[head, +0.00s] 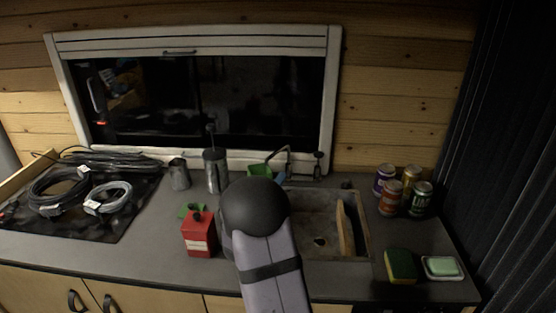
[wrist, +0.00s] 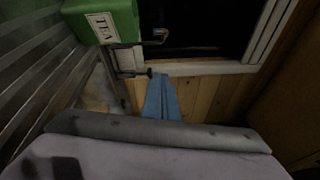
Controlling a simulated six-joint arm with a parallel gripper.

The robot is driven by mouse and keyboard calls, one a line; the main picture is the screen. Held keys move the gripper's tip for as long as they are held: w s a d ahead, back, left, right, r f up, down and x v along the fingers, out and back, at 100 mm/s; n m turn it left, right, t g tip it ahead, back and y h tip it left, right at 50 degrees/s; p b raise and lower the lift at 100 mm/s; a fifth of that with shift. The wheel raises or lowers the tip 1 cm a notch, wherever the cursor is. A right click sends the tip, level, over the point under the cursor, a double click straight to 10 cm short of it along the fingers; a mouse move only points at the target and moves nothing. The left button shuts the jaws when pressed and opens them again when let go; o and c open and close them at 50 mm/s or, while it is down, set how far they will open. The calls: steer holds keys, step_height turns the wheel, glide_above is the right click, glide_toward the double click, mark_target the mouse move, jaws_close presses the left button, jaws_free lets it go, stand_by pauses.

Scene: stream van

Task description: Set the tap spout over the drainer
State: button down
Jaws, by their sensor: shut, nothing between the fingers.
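The tap (head: 287,152) stands at the back of the sink, close to the window sill; its curved grey spout shows just past my arm. In the wrist view, thin metal parts that look like the tap (wrist: 127,73) stand beside the green tin, close beyond my fingers. My gripper (wrist: 161,98) shows there as pale blue fingers, shut and empty; I cannot tell whether they touch the tap. In the head view its blue tip (head: 281,177) shows just below the spout. A ribbed metal surface, apparently the drainer (wrist: 35,80), lies left in the wrist view; my arm mostly hides that area in the head view.
A green tea tin (wrist: 103,20) stands close to the tap. Several cans (head: 402,190), a sponge (head: 400,265) and a soap dish (head: 442,268) are right.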

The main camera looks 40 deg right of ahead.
steer(key=w+d+r+p, duration=0.1)
steer(key=w+d+p, duration=0.4)
steer(key=w+d, duration=0.1)
steer(key=shift+w, duration=0.75)
